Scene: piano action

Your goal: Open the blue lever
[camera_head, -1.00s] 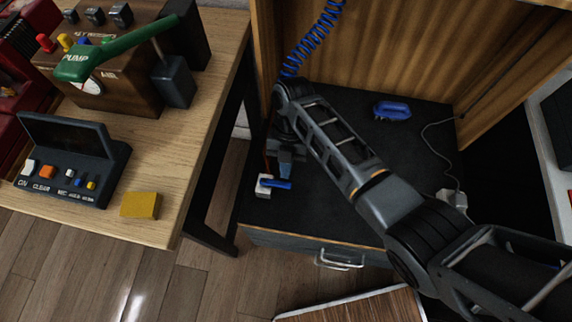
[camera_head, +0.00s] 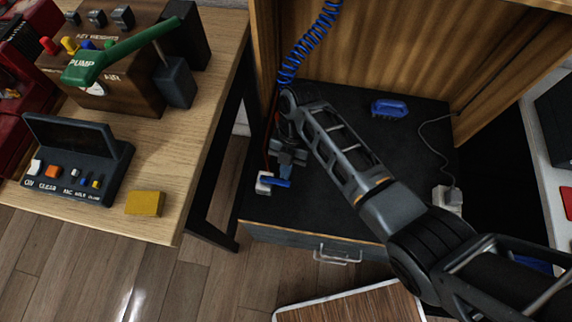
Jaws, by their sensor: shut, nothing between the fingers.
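The blue lever (camera_head: 277,183) sits on a small white valve block (camera_head: 263,185) at the left front of the black cabinet surface. It lies about level, pointing right. My gripper (camera_head: 286,172) is shut and empty, pointing down just behind and above the lever's right end. It is small and partly dark against the black surface, so I cannot tell whether it touches the lever. My arm reaches in from the lower right. A blue coiled hose (camera_head: 309,45) hangs down at the cabinet's left side, its lower end behind my arm.
A blue-handled brush (camera_head: 390,108) lies farther back on the black surface. A white socket with a cable (camera_head: 447,196) is at the right. A wooden table (camera_head: 190,150) stands left, with a green pump handle (camera_head: 120,52) and a yellow block (camera_head: 145,203). A drawer handle (camera_head: 337,256) sticks out in front.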

